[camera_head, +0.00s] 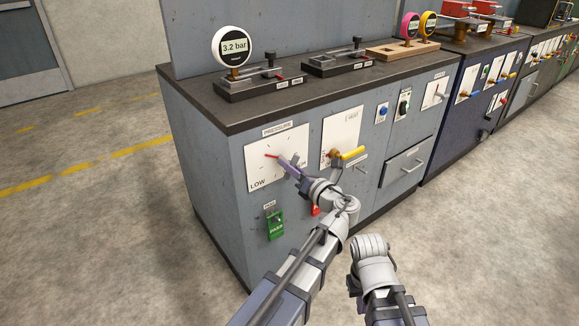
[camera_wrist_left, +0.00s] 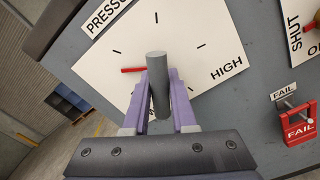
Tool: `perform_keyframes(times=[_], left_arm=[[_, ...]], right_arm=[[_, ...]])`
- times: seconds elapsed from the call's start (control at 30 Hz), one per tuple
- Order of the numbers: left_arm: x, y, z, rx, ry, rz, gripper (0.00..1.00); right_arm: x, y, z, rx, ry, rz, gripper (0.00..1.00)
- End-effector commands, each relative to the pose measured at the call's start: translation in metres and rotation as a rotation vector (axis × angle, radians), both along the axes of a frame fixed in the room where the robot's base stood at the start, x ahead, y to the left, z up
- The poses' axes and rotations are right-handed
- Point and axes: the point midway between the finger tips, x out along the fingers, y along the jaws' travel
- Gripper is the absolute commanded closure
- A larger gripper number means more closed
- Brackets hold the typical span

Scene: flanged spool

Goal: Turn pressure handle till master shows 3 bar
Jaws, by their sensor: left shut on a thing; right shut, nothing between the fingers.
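The white PRESSURE panel (camera_head: 277,158) is on the front of the grey cabinet, with tick marks, LOW at its lower left and HIGH at its right in the left wrist view (camera_wrist_left: 227,68). A grey handle (camera_wrist_left: 158,85) stands out from its middle, and its red pointer (camera_wrist_left: 132,70) points left. My left gripper (camera_head: 284,160) is shut on the handle; its purple fingers also show in the left wrist view (camera_wrist_left: 159,100). A white round gauge (camera_head: 235,47) on the cabinet top reads 3.2 bar. My right arm is at the lower middle; its fingers are not visible.
A panel with a yellow lever (camera_head: 351,153) is right of the pressure panel. A green PASS tag (camera_head: 275,226) and a red FAIL tag (camera_wrist_left: 299,128) hang below. Open floor lies left.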

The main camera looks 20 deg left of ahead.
Motion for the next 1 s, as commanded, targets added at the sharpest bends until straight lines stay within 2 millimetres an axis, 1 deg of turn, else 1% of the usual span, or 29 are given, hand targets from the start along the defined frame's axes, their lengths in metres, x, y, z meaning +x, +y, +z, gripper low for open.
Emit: perform_keyframes(times=[0.57,0.6,0.8,0.83,1.0], left_arm=[[-0.0004,-0.0003,-0.0004,0.016,0.022,0.000,1.00],[-0.0004,-0.0003,-0.0004,0.016,0.022,0.000,0.72],[-0.0003,-0.0002,-0.0002,0.016,0.022,-0.001,0.49],[-0.0003,-0.0002,-0.0002,0.016,0.022,-0.001,0.48],[0.0000,-0.0001,-0.0001,0.017,0.021,0.000,0.48]], right_arm=[[0.0000,0.0000,-0.0001,0.000,0.000,0.000,1.00],[0.0000,0.0000,-0.0001,0.000,0.000,0.000,1.00],[0.0000,0.0000,-0.0001,0.000,0.000,0.000,1.00],[0.0000,0.0000,-0.0001,0.000,0.000,0.000,1.00],[0.0000,0.0000,0.0000,0.000,0.000,0.000,1.00]])
